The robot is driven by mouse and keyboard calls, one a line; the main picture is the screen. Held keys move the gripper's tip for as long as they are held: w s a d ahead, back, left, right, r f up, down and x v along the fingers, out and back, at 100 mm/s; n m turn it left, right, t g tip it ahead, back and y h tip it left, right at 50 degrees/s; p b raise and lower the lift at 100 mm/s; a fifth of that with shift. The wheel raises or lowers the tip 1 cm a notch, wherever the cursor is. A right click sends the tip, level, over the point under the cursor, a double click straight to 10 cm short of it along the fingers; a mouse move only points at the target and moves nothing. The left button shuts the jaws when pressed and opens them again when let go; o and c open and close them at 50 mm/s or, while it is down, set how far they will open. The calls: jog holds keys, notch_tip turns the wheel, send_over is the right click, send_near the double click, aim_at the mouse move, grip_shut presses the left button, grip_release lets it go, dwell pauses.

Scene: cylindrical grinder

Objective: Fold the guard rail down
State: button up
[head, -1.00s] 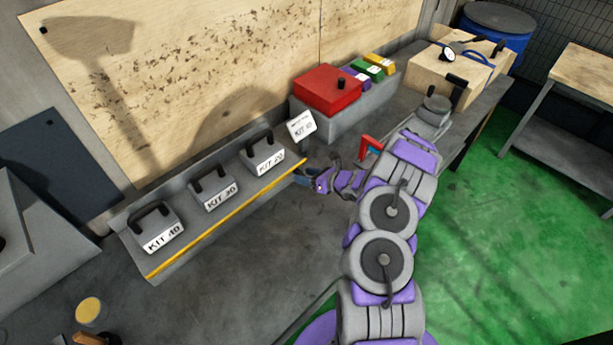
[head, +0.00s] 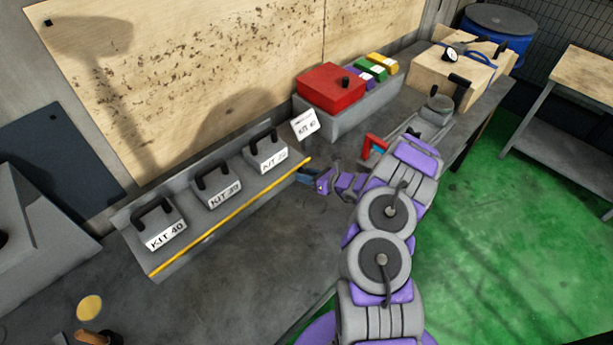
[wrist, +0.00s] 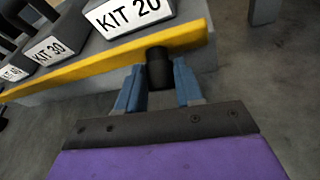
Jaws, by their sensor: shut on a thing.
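The guard rail is a yellow bar (head: 230,220) along the front edge of the grey kit rack. In the wrist view the rail (wrist: 100,65) runs across below the kit labels, in front of the blocks. A black knob (wrist: 157,68) stands out from the rail near its right end. My gripper (head: 307,177) is at that right end. In the wrist view its blue fingers (wrist: 158,88) are closed on the two sides of the knob. In the head view the knob is too small to make out.
Kit blocks with black handles, KIT 40 (head: 163,230), KIT 30 (head: 222,190) and KIT 20 (head: 267,152), stand behind the rail. A red box (head: 330,88) is at the back. The grey bench top (head: 220,290) in front of the rack is mostly clear.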

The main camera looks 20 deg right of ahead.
jog(key=shift+s+d+f+t+b, duration=0.1)
jog(key=shift+f+t+b, duration=0.4)
jog(key=shift+f+b, duration=0.45)
jog(key=shift+d+f+t+y+b, duration=0.15)
jog(key=shift+t+y+b, duration=0.45)
jog(key=shift+b, duration=0.6)
grip_shut()
jog(key=shift+n+t+y+b, duration=0.4)
jog(key=shift+t+b, duration=0.1)
jog(key=shift+b, duration=0.55)
jog(key=o, duration=1)
grip_release()
jog(key=shift+c, duration=0.2)
jog(key=p+v, duration=0.3)
jog(key=v, duration=1.4)
jog(key=shift+s+d+f, duration=0.1)
jog(key=shift+s+d, duration=0.05)
